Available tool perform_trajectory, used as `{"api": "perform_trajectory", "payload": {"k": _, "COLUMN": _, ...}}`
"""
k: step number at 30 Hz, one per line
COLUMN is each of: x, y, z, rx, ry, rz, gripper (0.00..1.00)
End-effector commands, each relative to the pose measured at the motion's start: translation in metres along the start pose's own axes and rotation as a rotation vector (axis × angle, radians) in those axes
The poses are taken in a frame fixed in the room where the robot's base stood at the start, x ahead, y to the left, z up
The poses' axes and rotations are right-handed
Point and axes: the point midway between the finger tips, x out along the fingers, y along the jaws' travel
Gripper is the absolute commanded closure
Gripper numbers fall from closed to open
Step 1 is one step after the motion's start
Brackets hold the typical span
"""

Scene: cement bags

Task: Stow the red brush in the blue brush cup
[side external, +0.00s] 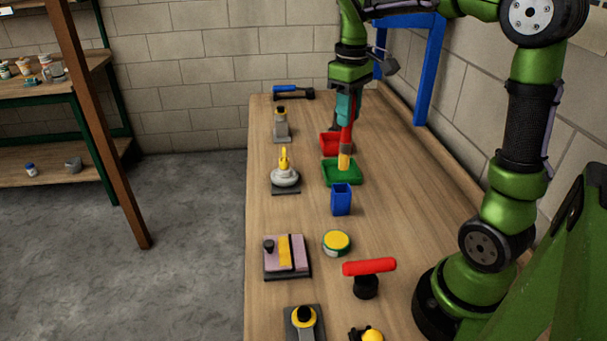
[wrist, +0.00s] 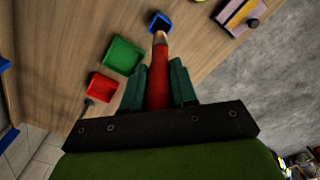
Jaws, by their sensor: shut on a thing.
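The red brush (side external: 346,136) hangs upright from my gripper (side external: 346,108), its pale tip pointing down in front of the green tray in the side view. In the wrist view the brush (wrist: 158,85) sits between the two teal fingers of my gripper (wrist: 159,86), which is shut on its red handle. The blue brush cup (side external: 341,199) stands upright on the bench, nearer the side camera than the brush. In the wrist view the blue cup (wrist: 158,20) shows just beyond the brush tip, partly covered by it. The brush is outside the cup.
A green tray (side external: 328,174) and a red tray (side external: 327,146) lie behind the cup. A yellow-topped round tin (side external: 337,242), a red-handled tool (side external: 369,267) and a pink-and-yellow block (side external: 287,256) are nearer the camera. A grey tool with a yellow handle (side external: 285,177) stands left.

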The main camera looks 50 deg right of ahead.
Motion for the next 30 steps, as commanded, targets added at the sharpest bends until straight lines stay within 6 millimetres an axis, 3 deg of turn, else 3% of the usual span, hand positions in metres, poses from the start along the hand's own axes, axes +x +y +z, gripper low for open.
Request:
{"api": "perform_trajectory", "payload": {"k": 5, "x": 0.003, "y": 0.000, "z": 0.000, "rx": -0.001, "ry": -0.001, "rz": 0.000, "gripper": 1.00}}
{"api": "perform_trajectory", "payload": {"k": 21, "x": 0.048, "y": 0.000, "z": 0.000, "rx": 0.000, "ry": -0.001, "rz": 0.000, "gripper": 1.00}}
{"api": "perform_trajectory", "payload": {"k": 30, "x": 0.051, "y": 0.000, "z": 0.000, "rx": 0.001, "ry": 0.001, "rz": 0.000, "gripper": 1.00}}
